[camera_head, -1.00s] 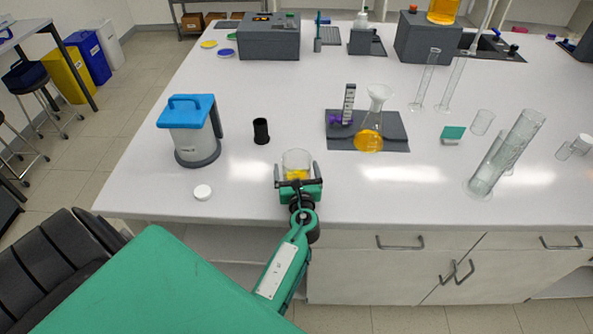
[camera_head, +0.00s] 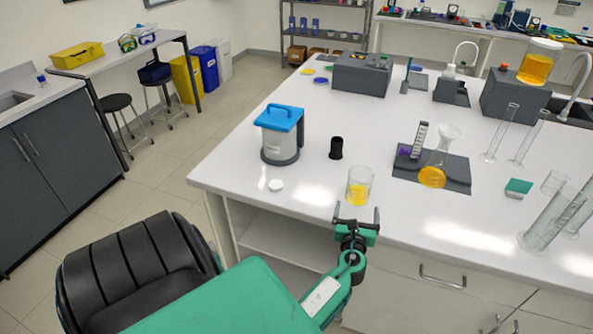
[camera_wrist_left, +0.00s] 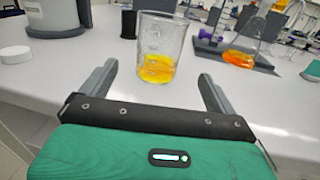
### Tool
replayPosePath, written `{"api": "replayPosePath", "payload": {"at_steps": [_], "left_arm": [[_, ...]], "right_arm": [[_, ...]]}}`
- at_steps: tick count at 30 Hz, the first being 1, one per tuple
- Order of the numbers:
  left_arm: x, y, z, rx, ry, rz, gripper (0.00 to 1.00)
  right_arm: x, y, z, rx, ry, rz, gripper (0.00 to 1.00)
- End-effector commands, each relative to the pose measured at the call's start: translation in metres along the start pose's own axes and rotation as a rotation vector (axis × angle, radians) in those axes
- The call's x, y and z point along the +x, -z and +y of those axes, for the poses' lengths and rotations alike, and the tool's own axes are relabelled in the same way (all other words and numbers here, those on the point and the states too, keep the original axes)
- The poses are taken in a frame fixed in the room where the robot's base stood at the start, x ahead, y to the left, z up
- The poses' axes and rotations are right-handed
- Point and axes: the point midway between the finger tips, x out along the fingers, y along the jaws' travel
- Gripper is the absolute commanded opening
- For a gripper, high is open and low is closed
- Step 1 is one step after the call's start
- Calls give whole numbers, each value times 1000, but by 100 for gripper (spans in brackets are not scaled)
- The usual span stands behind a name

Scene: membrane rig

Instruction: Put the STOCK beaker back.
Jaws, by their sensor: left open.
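A clear glass beaker (camera_head: 359,187) holding some yellow-orange liquid stands upright near the front edge of the white bench. It also shows in the left wrist view (camera_wrist_left: 160,50), just beyond the fingertips; its label cannot be read. My left gripper (camera_head: 356,216) is open and empty, in front of the beaker and apart from it. In the left wrist view its two fingers (camera_wrist_left: 155,85) are spread wide, with the beaker centred ahead of the gap. My right gripper is not in view.
A blue-lidded jug (camera_head: 280,135), white cap (camera_head: 276,185) and black cup (camera_head: 336,148) stand left of the beaker. A dark mat (camera_head: 457,172) with a funnelled flask (camera_head: 436,165) lies right. Glass cylinders (camera_head: 550,218) stand farther right.

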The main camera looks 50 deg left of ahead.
Motion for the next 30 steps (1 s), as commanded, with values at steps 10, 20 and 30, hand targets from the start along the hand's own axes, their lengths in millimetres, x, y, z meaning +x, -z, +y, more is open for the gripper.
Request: {"api": "replayPosePath", "payload": {"at_steps": [10,20,30], "left_arm": [[-12,-3,-12,-242,61,38,93],[-63,-12,-61,-1110,231,285,93],[-123,113,-88,-1610,66,710,93]], "right_arm": [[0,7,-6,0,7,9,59],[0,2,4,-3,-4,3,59],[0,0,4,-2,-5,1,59]]}}
